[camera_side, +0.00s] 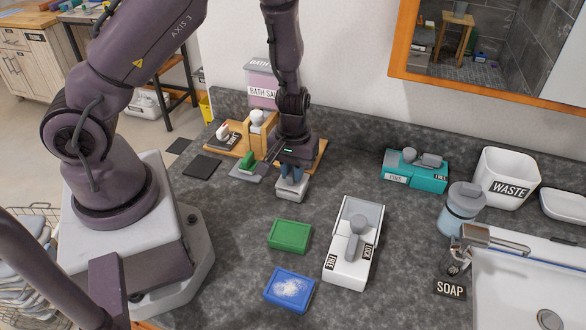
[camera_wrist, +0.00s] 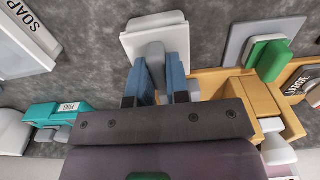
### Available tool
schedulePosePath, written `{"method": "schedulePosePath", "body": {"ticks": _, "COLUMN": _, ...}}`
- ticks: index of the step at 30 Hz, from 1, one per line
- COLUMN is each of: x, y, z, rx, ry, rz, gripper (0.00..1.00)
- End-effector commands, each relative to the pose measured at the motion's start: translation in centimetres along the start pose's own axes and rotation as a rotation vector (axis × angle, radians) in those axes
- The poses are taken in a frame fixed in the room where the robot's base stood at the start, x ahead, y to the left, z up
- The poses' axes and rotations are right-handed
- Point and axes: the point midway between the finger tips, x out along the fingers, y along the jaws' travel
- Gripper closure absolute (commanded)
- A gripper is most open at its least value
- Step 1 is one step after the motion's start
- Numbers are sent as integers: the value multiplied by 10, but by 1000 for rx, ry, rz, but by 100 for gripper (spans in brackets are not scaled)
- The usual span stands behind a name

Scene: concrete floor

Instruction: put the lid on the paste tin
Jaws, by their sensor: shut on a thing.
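My gripper (camera_side: 292,181) is shut on the grey upright grip of a white square piece (camera_side: 291,194), near the back of the counter. In the wrist view the piece (camera_wrist: 143,41) is below the blue fingers (camera_wrist: 155,76), which close on the grip from both sides. I cannot tell whether this piece is the lid, or whether it touches the counter. No tin is labelled as paste. A blue box (camera_side: 290,291) with a white patch on top lies at the front; a plain green box (camera_side: 290,236) lies behind it.
A white box with a grey handle (camera_side: 343,266) stands right of the green box. A wooden caddy (camera_side: 304,166) and a grey plate with a green block (camera_side: 246,170) are beside my gripper. A teal box (camera_side: 427,181), waste bin (camera_side: 506,178) and sink (camera_side: 520,290) are at right.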

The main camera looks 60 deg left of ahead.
Motion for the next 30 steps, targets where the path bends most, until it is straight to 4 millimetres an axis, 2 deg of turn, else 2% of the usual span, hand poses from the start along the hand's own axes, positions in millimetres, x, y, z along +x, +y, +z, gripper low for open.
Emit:
{"method": "schedulePosePath", "body": {"ticks": 5, "x": 5, "y": 0, "z": 0, "rx": -1, "ry": 0, "rz": 0, "gripper": 100}}
{"method": "schedulePosePath", "body": {"ticks": 6, "x": 6, "y": 0, "z": 0, "rx": -1, "ry": 1, "rz": 0, "gripper": 79}}
{"method": "schedulePosePath", "body": {"ticks": 9, "x": 5, "y": 0, "z": 0, "rx": -1, "ry": 1, "rz": 0, "gripper": 58}}
{"method": "schedulePosePath", "body": {"ticks": 20, "x": 0, "y": 1, "z": 0, "rx": 2, "ry": 1, "rz": 0, "gripper": 58}}
{"method": "schedulePosePath", "body": {"ticks": 23, "x": -14, "y": 1, "z": 0, "rx": 4, "ry": 3, "rz": 2, "gripper": 58}}
{"method": "schedulePosePath", "body": {"ticks": 30, "x": -67, "y": 1, "z": 0, "rx": 3, "ry": 4, "rz": 5, "gripper": 58}}
